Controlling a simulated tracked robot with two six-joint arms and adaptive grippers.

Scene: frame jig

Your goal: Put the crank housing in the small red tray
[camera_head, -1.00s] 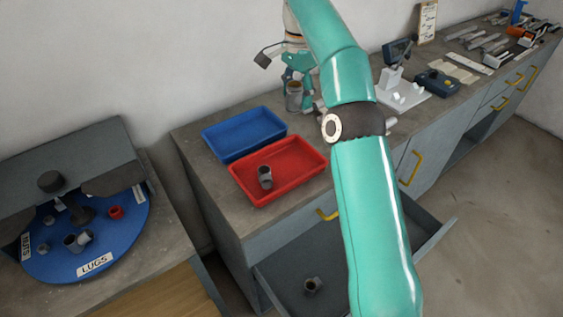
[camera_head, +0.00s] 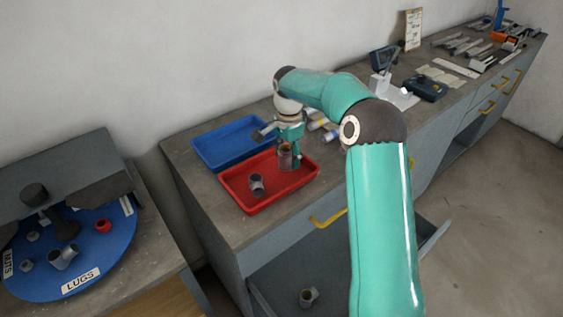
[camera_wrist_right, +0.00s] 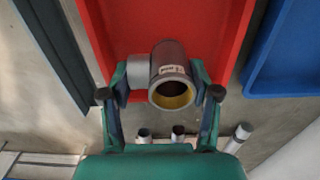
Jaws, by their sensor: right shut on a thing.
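The crank housing (camera_head: 286,160), a dark grey tube with a side branch, is between the fingers of my right gripper (camera_head: 291,152). In the right wrist view, the housing (camera_wrist_right: 170,72) shows a yellow-lined bore and a small label, and my right gripper (camera_wrist_right: 160,93) is shut on it with a finger at each side. The small red tray (camera_head: 278,197) lies below, and the housing is over its back right part. I cannot tell whether it touches the tray floor. My left gripper is out of view.
A blue tray (camera_head: 215,157) adjoins the red one behind. Several small cylinders lie on the bench beside my gripper. An open drawer below holds a grey fitting (camera_head: 307,297). A blue turntable (camera_head: 110,252) with parts stands at left.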

